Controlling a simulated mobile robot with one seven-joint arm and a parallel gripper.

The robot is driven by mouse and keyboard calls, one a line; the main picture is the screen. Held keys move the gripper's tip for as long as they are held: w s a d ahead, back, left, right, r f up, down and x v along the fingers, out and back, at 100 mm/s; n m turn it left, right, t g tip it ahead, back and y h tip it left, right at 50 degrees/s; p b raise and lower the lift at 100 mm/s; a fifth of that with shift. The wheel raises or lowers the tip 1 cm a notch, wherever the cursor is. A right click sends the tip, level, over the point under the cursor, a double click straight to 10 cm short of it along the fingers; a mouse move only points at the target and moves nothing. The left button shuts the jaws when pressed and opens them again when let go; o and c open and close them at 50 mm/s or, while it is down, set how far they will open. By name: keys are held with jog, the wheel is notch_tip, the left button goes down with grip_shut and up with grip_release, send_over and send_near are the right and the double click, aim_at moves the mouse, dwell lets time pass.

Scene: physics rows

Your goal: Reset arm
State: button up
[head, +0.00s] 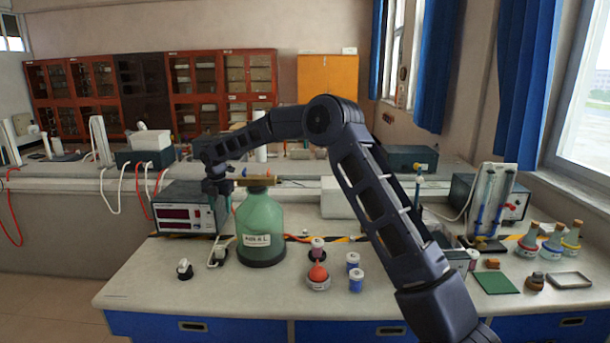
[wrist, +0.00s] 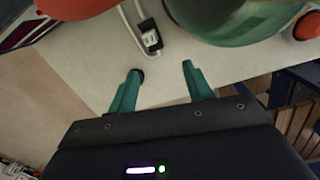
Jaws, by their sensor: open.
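My arm reaches from the lower right over the bench. My gripper (head: 217,190) hangs at the upper left of the large green bottle (head: 260,228), in front of the power supply box (head: 185,210). In the wrist view my gripper (wrist: 162,70) is open, its two green fingers apart with only bench top showing between them. The bottle's green side (wrist: 232,28) shows beyond the fingers at the upper right. I cannot tell whether the gripper touches the bottle's stopper.
A white socket on a cable (head: 217,254) and a small black-and-white item (head: 184,268) stand left of the bottle. A red-topped flask (head: 318,277) and blue-and-white cups (head: 355,280) stand to its right. Flasks (head: 528,240) crowd the right end. The bench's front left is clear.

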jog(key=s+d+r+m+t, duration=0.1)
jog(key=d+r+m, duration=0.3)
jog(key=d+r, duration=0.45)
jog(key=d+r+m, duration=0.4)
jog(key=d+r, duration=0.1)
jog(key=d, duration=0.7)
jog(key=s+d+r+m+t, duration=0.1)
jog(key=s+d+r+m, duration=0.25)
jog(key=d, duration=0.45)
jog(key=s+d+r+m, duration=0.3)
jog(key=d+m, duration=0.1)
jog(key=d, duration=0.5)
jog(key=s+d+r+m, duration=0.1)
jog(key=s+d+m, duration=0.8)
jog(key=s+d, duration=0.55)
jog(key=s+d+f+m+t, duration=0.1)
jog(key=s+d+f+m, duration=0.4)
jog(key=s+d+m, duration=0.4)
jog(key=s+d, duration=0.1)
jog(key=s, duration=0.3)
jog(key=shift+s+f+t, duration=0.2)
jog(key=shift+s+t, duration=0.1)
jog(key=shift+t, duration=0.1)
jog(key=shift+d+m, duration=0.1)
jog(key=shift+m, duration=0.15)
